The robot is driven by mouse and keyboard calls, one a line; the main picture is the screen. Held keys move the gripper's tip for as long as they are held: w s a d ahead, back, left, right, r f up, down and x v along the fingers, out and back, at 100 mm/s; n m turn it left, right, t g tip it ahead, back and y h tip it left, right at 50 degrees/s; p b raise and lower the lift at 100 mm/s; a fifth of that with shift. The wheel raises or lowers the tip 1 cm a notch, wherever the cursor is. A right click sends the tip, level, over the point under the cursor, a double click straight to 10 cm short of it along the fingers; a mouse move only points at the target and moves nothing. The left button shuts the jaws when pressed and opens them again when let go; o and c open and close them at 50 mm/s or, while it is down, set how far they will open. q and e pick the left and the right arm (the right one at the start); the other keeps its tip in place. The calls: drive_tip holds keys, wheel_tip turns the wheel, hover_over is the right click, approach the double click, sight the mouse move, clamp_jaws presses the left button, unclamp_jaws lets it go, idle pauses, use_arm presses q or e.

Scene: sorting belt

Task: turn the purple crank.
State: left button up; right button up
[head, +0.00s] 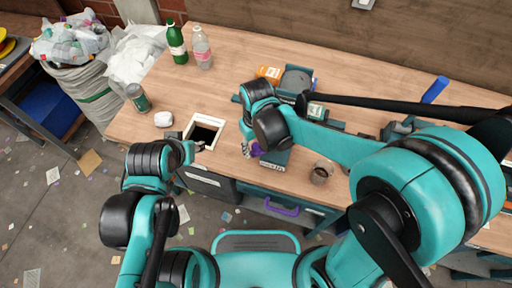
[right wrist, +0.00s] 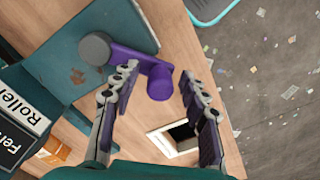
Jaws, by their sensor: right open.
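The purple crank (right wrist: 135,60) shows in the right wrist view. Its arm runs from a round grey hub (right wrist: 94,48) on a teal housing (right wrist: 60,65) to a purple knob at its free end. My right gripper (right wrist: 161,78) is open, with one finger on each side of the knob; I cannot tell whether either finger touches it. In the head view, my right gripper (head: 249,146) is over the bench's front part, and a bit of purple (head: 256,150) shows beside it. My left gripper (head: 196,149) is near the square opening, too small to read its jaws.
A white-framed square opening (head: 203,132) is in the wooden bench (head: 225,85). A glass (head: 321,173) stands right of my right gripper. A can (head: 138,98), a green bottle (head: 177,43) and a clear bottle (head: 201,48) stand at the left. A purple drawer handle (head: 281,208) is on the front.

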clamp_jaws()
drive_tip(key=shift+s, duration=0.1)
drive_tip(key=s+d+n+p, duration=0.1)
drive_tip(key=s+d+n, duration=0.2)
drive_tip(key=d+n, duration=0.8)
drive_tip(key=shift+s+d+n+p, duration=0.3)
drive_tip(key=shift+n+p, duration=0.1)
drive_tip(key=shift+n, duration=4)
